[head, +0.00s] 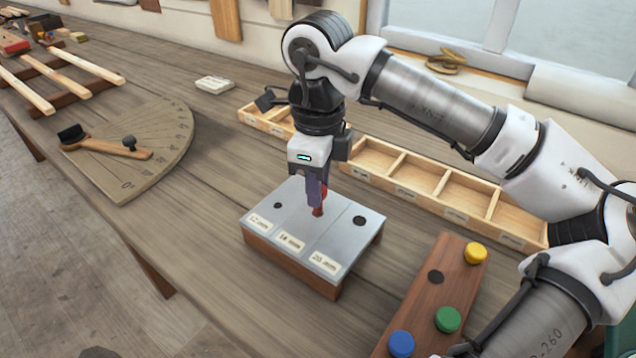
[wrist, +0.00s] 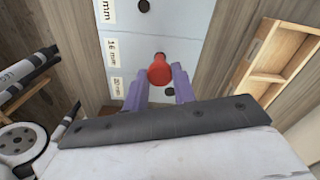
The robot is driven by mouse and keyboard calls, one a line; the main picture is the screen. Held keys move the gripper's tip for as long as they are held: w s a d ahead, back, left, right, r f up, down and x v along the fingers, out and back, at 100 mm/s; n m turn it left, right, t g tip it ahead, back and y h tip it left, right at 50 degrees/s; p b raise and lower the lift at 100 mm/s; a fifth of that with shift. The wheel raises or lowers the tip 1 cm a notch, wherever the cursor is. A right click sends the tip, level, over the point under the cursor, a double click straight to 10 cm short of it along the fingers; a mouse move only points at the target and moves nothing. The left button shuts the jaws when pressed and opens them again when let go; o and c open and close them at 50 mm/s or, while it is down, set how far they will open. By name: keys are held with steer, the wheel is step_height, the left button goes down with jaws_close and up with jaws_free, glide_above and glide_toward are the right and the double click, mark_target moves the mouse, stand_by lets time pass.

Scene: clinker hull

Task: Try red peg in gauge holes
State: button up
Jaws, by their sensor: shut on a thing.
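The gauge block (head: 300,262) has a grey metal plate on a wooden base, with holes and labels in three sections. My gripper (head: 318,200) points down over its middle section, shut on the red peg (head: 318,211). In the wrist view, the red peg (wrist: 159,68) sits between the purple fingertips (wrist: 158,78), level with the middle label (wrist: 111,50). The peg's lower end is at or just over the plate; I cannot tell whether it is in the middle hole, which is hidden. The left hole (head: 277,205) and right hole (head: 359,220) are uncovered.
A wooden peg rack (head: 410,310) at lower right holds blue (head: 401,343), green (head: 447,319) and yellow (head: 475,253) pegs, with one empty hole (head: 435,277). A compartment tray (head: 400,178) lies behind the block. A protractor board (head: 140,150) lies left, with clear bench between.

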steer(key=shift+r+p, duration=0.9)
steer(key=shift+r, duration=0.75)
